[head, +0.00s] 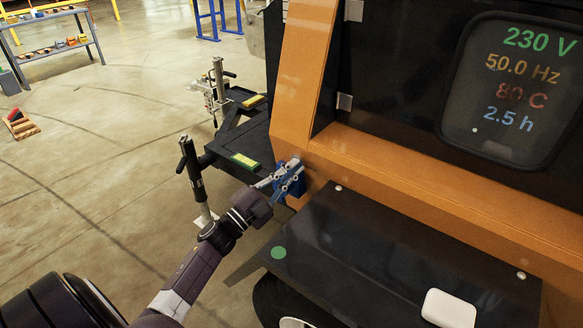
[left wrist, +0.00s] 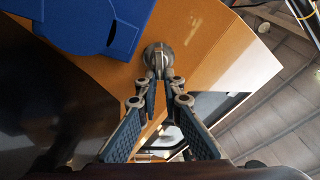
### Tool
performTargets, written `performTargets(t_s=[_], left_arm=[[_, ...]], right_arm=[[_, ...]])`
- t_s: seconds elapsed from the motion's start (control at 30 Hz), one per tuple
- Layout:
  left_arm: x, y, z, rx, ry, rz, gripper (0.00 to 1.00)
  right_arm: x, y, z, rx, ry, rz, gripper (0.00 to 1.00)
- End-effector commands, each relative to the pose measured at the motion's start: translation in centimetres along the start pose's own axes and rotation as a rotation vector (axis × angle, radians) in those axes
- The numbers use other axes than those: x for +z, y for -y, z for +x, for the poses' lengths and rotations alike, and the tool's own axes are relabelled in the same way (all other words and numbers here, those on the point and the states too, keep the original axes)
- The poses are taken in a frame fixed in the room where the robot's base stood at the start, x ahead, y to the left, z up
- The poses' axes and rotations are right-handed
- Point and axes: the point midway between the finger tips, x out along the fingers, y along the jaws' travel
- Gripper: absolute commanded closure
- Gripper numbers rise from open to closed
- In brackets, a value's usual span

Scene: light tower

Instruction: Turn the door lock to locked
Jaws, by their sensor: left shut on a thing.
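My left gripper (head: 290,175) reaches to the lower end of the orange frame post of the dark cabinet. In the left wrist view its two fingers (left wrist: 162,78) are closed together on the round metal door lock (left wrist: 158,53) set in the orange frame (left wrist: 195,42). The fingers cover part of the lock, so its exact angle is hard to tell. In the head view the lock is hidden behind the gripper. My right gripper is not in view.
A blue part (left wrist: 92,25) sits right beside the lock. The black fender (head: 385,255) lies below the orange frame, with a white rounded object (head: 450,309) on it. A display (head: 515,85) shows readings. Open floor lies left; a shelf (head: 50,45) stands far back.

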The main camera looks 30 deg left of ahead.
Motion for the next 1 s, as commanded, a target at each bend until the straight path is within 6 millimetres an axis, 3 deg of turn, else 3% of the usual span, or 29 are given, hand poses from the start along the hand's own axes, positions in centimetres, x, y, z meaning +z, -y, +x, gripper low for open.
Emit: performTargets(t_s=[0.5, 1.0], left_arm=[[0.8, -0.9, -0.4, 0.084, 0.015, 0.408, 1.0], [0.9, -0.8, -0.4, 0.106, 0.017, 0.543, 1.0]], right_arm=[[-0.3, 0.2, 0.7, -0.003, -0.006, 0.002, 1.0], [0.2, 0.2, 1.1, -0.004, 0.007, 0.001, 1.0]])
